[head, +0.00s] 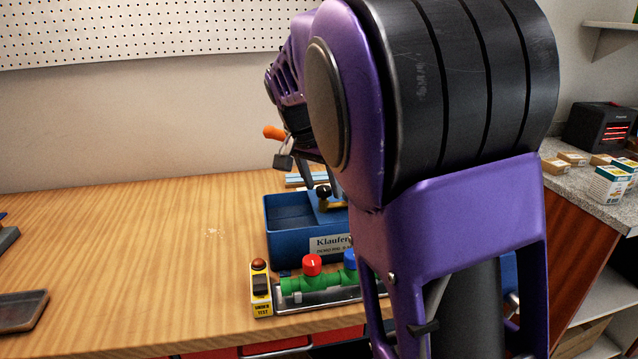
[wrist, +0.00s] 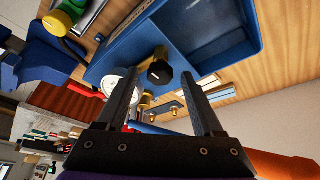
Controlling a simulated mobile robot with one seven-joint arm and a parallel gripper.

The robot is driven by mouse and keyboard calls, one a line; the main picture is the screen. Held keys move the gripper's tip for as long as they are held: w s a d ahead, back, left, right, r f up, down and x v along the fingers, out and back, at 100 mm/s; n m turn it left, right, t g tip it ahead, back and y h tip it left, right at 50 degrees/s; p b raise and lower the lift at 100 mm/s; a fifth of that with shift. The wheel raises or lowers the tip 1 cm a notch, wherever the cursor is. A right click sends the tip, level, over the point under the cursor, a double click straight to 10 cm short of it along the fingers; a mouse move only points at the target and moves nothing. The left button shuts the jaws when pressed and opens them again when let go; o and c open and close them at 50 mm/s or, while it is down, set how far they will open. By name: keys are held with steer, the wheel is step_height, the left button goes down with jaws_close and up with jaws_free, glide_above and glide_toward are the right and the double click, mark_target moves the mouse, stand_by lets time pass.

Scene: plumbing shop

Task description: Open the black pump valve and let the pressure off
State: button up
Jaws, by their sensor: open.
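The blue test pump box (head: 285,250) stands on the wooden bench, partly hidden behind my arm in the head view. Its black valve knob (head: 323,191) sits on a brass fitting above the box. In the wrist view the black knob (wrist: 160,73) appears between the fingertips of my gripper (wrist: 159,78). The fingers are open, one on each side of the knob; I cannot tell whether either touches it. A white round gauge (wrist: 113,84) shows beside the left finger, partly covered by it. The blue box (wrist: 225,50) also shows at the top of the wrist view.
A green pipe piece with a red cap (head: 312,264) lies at the bench's front edge, beside a yellow tester (head: 260,288). An orange grip (head: 273,132) sticks out near my gripper. The wooden bench (head: 130,240) is mostly clear to the left; a dark tray (head: 22,311) lies there.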

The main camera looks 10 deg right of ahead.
jaws_close()
stand_by(0.5)
steer(key=n, duration=0.2)
steer(key=n+t+y, duration=0.1)
steer(key=n, duration=0.1)
steer(key=shift+s+d+r+p, duration=0.1)
steer(key=shift+d+p, duration=0.1)
steer(key=shift+p, duration=0.15)
steer(key=n+y, duration=0.1)
steer(key=n, duration=0.2)
steer(key=shift+d+y+p, duration=0.15)
steer(key=shift+y+p, duration=0.15)
steer(key=n+y, duration=0.1)
steer(key=n, duration=0.4)
steer(key=shift+d+y, duration=0.15)
steer(key=shift+y, duration=0.25)
steer(key=shift+n+y, duration=0.7)
steer(key=shift+n, duration=1.1)
steer(key=shift+g, duration=0.3)
